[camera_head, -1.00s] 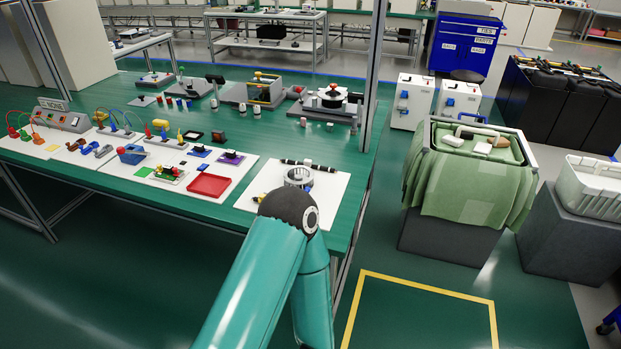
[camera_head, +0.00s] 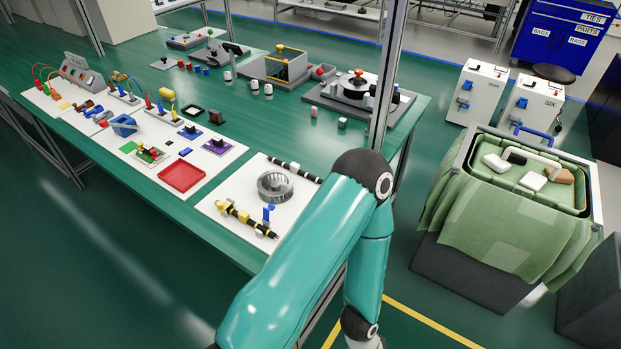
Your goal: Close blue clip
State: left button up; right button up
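The rod lies on a white board (camera_head: 212,206) at the front edge of the green bench. The clip looks raised, but it is too small to tell its exact state. A teal arm of mine rises from the bottom, bends right of the board, and runs down again. Its gripper is below the picture edge. Neither gripper is in view.
A grey ring-shaped part (camera_head: 275,186) and a second dark rod (camera_head: 297,170) lie on the same board. A red tray (camera_head: 181,176) is to the left. A metal post (camera_head: 388,80) stands behind. A green-draped bin (camera_head: 505,215) is on the right, with floor between.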

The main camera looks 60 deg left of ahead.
aim_at(270, 207)
jog(key=z, duration=0.1)
jog(key=i, duration=2.15)
jog(key=u, duration=1.05)
jog(key=i, duration=0.15)
jog(key=u, duration=2)
jog(key=i, duration=0.3)
jog(key=u, duration=1.8)
